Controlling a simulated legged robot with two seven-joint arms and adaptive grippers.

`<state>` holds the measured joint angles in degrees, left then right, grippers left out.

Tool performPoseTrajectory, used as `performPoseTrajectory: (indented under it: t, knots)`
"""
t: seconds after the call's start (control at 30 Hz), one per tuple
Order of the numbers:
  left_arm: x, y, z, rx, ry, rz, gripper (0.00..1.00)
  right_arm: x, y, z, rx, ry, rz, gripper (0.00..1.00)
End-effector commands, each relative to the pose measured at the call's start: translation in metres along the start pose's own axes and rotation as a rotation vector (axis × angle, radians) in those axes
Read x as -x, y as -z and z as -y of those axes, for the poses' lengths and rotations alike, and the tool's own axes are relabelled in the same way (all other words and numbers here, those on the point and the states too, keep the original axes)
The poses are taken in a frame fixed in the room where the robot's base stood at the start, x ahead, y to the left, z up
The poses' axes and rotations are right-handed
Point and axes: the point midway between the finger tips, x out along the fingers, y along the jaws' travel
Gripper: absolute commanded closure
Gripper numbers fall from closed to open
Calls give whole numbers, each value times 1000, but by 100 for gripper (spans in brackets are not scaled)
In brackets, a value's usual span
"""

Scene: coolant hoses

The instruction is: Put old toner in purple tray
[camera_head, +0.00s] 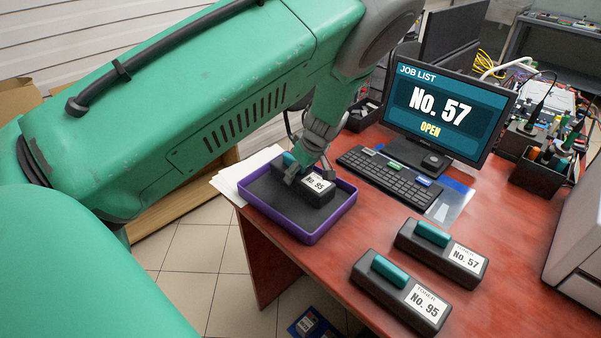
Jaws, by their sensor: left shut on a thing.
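A purple tray (310,239) with a dark inside sits at the left edge of the red table. A black toner (318,194) labelled No. 95, with a teal grip, is in the tray. My left gripper (304,171) reaches down from above and is shut on this toner, hiding part of its grip. I cannot tell if the toner rests on the tray floor. Two more black toners with teal grips lie at the front of the table: one labelled No. 57 (440,254) and one labelled No. 95 (398,292). My right gripper is out of view.
A monitor (440,111) reads "JOB LIST No. 57 OPEN". A keyboard (390,178) lies before it, right of the tray. White papers (229,180) lie under the tray's left side. A pen holder (540,172) and a pale machine (580,235) stand at right. Open table (520,270) lies between.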

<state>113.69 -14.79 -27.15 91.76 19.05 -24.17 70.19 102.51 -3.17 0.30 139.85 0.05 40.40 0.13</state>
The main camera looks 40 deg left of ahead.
Motion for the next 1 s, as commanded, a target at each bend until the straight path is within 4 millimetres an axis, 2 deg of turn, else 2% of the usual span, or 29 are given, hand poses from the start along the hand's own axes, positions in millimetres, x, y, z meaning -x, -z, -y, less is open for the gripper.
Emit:
performPoseTrajectory:
  t: [0.1, 0.13, 0.17, 0.43, 0.57, 0.67, 1.0]
  knots:
    - [0, -4, 1, -3, 3, 0, 96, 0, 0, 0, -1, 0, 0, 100]
    - [-1, -5, 2, -3, 6, 1, 34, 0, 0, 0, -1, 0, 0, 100]
    - [-1, -6, 2, -3, 6, 0, 24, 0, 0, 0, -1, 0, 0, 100]
    - [-1, -3, 2, -3, 4, 2, 24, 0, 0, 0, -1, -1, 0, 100]
    - [8, -1, 1, -3, 3, 3, 24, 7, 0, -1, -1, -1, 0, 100]
    - [23, 0, 1, -3, 3, 3, 24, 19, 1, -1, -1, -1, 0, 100]
    - [93, -1, 1, -4, 3, -1, 24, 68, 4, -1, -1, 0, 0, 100]
